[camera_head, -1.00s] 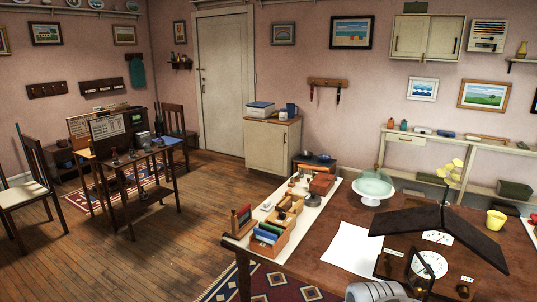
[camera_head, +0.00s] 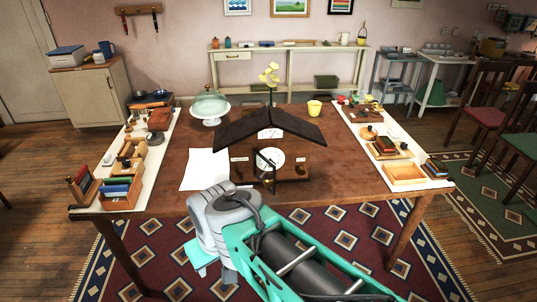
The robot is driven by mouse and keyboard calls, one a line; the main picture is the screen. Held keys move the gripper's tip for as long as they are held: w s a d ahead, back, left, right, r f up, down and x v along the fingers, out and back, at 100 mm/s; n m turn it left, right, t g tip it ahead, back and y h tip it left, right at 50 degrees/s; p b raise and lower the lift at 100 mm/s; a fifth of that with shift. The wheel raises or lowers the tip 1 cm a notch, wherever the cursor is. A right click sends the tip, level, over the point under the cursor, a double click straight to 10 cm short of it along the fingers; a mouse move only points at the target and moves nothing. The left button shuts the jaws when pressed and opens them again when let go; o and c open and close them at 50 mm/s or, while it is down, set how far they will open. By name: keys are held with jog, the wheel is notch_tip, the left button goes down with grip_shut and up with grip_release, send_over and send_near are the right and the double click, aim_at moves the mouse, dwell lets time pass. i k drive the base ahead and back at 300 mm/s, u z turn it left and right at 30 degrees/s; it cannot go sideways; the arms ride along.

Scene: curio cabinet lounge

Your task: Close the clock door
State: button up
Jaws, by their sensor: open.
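The clock (camera_head: 300,150) is a dark wooden, house-shaped case with a pitched roof, standing near the middle of the brown table. A white dial shows in its front, and a smaller white gauge sits in the gable above. The small dark-framed clock door (camera_head: 265,166) stands open, swung out from the front towards me and seen at a steep angle. Part of the dial shows behind it. My grey and teal arm reaches up from the bottom, in front of the table's near edge. My gripper's fingers cannot be made out.
A white paper (camera_head: 205,170) lies left of the clock. A glass-domed cake stand (camera_head: 210,108) and a yellow cup (camera_head: 314,108) stand behind. Wooden boxes and small items line both table ends. Bare tabletop (camera_head: 345,165) lies right of the clock.

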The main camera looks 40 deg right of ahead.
aim_at(267, 183)
jog(key=u, duration=2.5)
jog(key=k, duration=0.9)
jog(key=z, duration=0.8)
jog(key=i, duration=0.5)
